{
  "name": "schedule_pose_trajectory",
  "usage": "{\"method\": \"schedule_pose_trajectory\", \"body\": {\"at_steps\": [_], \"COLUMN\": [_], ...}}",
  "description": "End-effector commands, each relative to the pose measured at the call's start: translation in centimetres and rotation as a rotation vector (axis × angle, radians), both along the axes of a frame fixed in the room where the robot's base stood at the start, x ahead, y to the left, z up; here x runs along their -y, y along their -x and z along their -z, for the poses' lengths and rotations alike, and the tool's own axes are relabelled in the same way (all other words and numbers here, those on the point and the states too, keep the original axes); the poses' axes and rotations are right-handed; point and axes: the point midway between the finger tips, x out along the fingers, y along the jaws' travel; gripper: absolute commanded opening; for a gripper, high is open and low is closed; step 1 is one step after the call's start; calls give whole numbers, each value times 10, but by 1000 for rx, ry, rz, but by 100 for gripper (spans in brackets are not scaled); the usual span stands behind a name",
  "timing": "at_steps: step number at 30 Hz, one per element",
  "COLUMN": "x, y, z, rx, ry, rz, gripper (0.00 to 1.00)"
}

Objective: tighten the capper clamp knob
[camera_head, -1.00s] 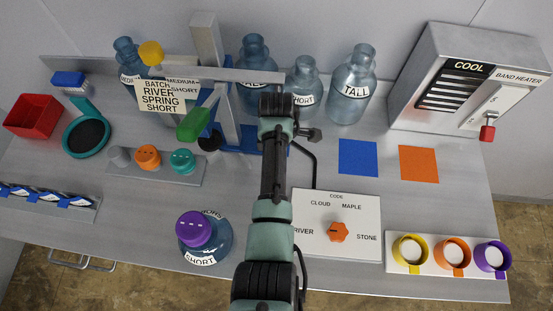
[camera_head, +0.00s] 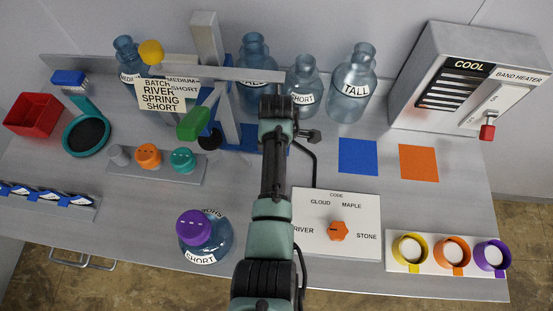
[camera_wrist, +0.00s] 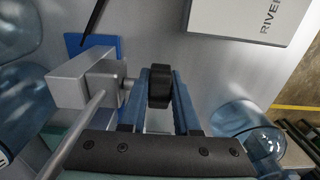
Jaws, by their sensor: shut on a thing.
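The black clamp knob (camera_wrist: 159,88) sits on a short shaft from a grey metal block (camera_wrist: 85,78) in the wrist view. My gripper (camera_wrist: 160,82) has its two blue fingers on either side of the knob and is shut on it. In the head view, the capper is a grey upright frame (camera_head: 227,115) with a green lever (camera_head: 193,124), standing by a blue base.
A jug with a purple cap (camera_head: 193,228) stands near the front edge. The code panel (camera_head: 310,240) lies right of my arm. Several jugs (camera_head: 353,85) stand along the back. Blue (camera_head: 358,155) and orange (camera_head: 418,162) squares lie clear at right.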

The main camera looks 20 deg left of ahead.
Motion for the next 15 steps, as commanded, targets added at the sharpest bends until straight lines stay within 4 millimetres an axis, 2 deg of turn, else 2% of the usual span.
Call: {"method": "schedule_pose_trajectory", "body": {"at_steps": [8,15], "x": [1,3], "y": [0,-1], "z": [1,5], "rx": [-18,-60], "ry": [-57,-212], "rz": [3,6], "gripper": [0,0]}}
